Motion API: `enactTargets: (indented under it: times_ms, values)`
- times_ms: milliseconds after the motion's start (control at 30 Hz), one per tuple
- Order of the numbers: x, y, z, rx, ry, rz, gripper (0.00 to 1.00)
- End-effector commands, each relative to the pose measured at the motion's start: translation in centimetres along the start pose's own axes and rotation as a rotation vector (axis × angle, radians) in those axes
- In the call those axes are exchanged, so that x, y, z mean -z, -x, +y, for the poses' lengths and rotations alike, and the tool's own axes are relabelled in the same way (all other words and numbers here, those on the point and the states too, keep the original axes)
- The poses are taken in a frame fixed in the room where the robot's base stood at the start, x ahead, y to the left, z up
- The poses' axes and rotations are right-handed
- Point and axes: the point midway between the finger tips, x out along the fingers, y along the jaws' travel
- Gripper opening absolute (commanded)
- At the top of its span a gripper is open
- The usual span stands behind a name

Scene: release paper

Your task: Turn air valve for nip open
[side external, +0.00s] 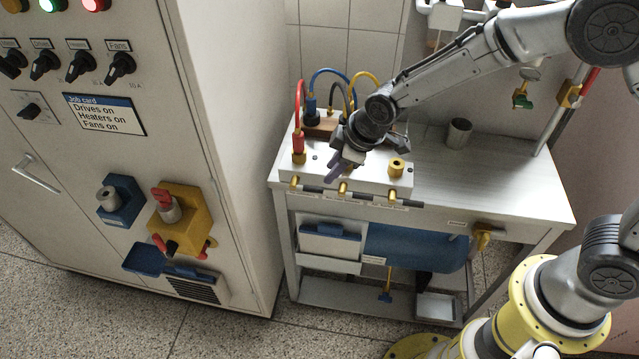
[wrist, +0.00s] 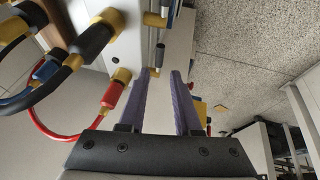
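A white air manifold block (side external: 365,175) sits on the bench. Brass fittings stand along its front edge: a left one (side external: 296,182), a middle one (side external: 343,188) and a right one (side external: 391,194). The labels below are too small to read, so I cannot tell which is the nip valve. My gripper (side external: 334,172) is over the front left part of the block, purple fingers pointing down, near the middle fitting.
Red, blue (side external: 330,72), black and yellow hoses loop behind my gripper. A brass port (side external: 396,166) stands on the block's right. A brass valve (side external: 482,236) is below the bench edge. A control cabinet (side external: 225,130) stands left.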

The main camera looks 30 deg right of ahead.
Motion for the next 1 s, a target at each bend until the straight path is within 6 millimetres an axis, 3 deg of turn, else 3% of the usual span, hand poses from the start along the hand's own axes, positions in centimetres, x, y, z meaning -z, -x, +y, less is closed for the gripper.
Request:
enactTargets:
  times_ms: [200, 400, 600, 867, 1000]
  values:
    - [-0.1, -4.4, 0.0, 0.001, 0.0, -0.002, 0.32]
    - [0.0, -7.2, 0.0, 0.0, 0.0, -0.001, 0.32]
    - [0.0, -8.3, 0.1, -0.001, -0.001, 0.001, 0.32]
    - [0.0, -8.4, 0.0, -0.001, -0.001, 0.001, 0.32]
    - [0.0, -8.4, 0.0, -0.001, -0.001, 0.001, 0.1]
